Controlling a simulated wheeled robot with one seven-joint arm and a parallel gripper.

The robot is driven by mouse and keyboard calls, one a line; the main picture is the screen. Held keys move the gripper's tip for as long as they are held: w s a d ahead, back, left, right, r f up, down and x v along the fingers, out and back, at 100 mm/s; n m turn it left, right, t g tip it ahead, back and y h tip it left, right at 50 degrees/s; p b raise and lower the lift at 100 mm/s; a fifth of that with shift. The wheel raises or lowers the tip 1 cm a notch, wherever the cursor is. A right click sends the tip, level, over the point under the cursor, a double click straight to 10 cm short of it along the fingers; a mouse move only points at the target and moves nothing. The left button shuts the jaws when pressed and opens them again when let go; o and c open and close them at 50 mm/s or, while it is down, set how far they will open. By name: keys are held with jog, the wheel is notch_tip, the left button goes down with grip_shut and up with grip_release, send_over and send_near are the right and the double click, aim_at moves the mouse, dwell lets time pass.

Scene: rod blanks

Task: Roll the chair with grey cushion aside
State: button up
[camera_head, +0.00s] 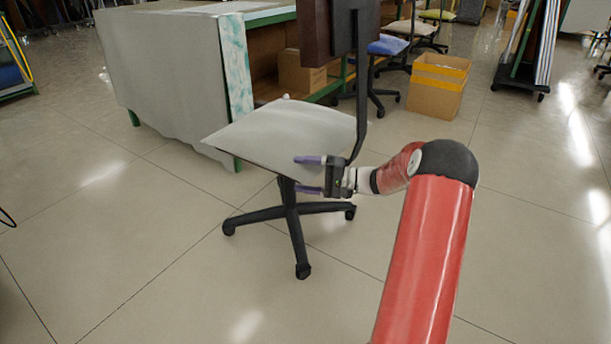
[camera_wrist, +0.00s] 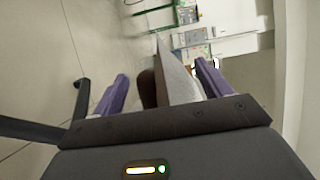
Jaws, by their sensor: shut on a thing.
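The chair with the grey cushion (camera_head: 285,135) stands in the middle of the head view on a black wheeled base (camera_head: 290,212), with a dark backrest (camera_head: 338,28) on a black post. My gripper (camera_head: 309,175) is at the cushion's right front edge, one purple finger at the cushion and one below it. In the wrist view, the grey cushion (camera_wrist: 176,78) shows edge-on between the purple fingers of my gripper (camera_wrist: 160,92). The gripper is shut on the cushion edge. The exact contact is partly hidden.
A workbench with a grey side panel (camera_head: 165,75) stands close behind the chair on the left. A cardboard box (camera_head: 437,85) and a blue chair (camera_head: 388,46) are behind to the right. The floor (camera_head: 120,270) is clear in front and to the left.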

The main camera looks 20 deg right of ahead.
jog(key=o, duration=2.1)
jog(key=shift+c, duration=0.2)
jog(key=shift+d, duration=0.1)
jog(key=p+v, duration=0.1)
jog(key=v, duration=0.6)
jog(key=shift+s+d, duration=0.2)
jog(key=shift+d, duration=0.1)
